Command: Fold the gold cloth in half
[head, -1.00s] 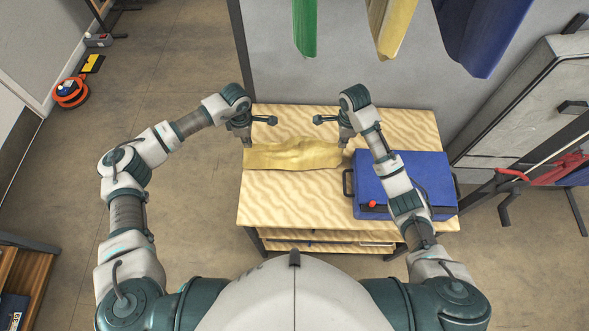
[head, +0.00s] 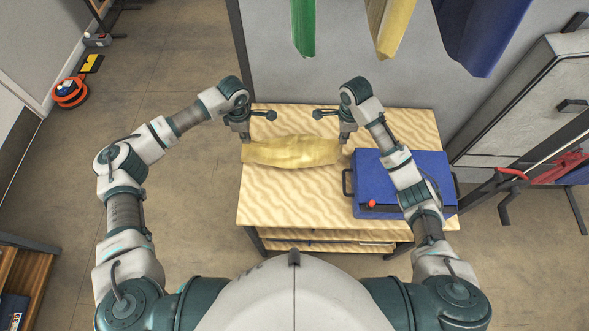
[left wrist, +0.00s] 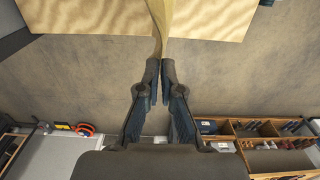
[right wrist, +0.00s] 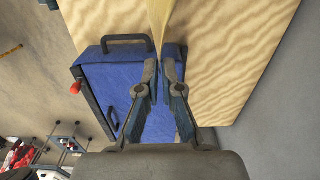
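The gold cloth (head: 292,152) hangs as a sagging strip between my two grippers over the pale wood-grained table (head: 290,205). Whether its lower edge touches the tabletop I cannot tell. My left gripper (head: 246,141) is shut on the cloth's left end; in the left wrist view, the cloth (left wrist: 161,25) runs up from between the fingertips. My right gripper (head: 343,141) is shut on the right end; in the right wrist view, the cloth (right wrist: 161,25) is pinched between the fingertips. The table lies beneath both grippers.
A blue case (head: 432,175) with a red knob (head: 372,203) stands on the table's right side, under my right forearm. Green (head: 304,28), yellow (head: 392,28) and blue (head: 482,35) cloths hang above the back. The table's front left is clear.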

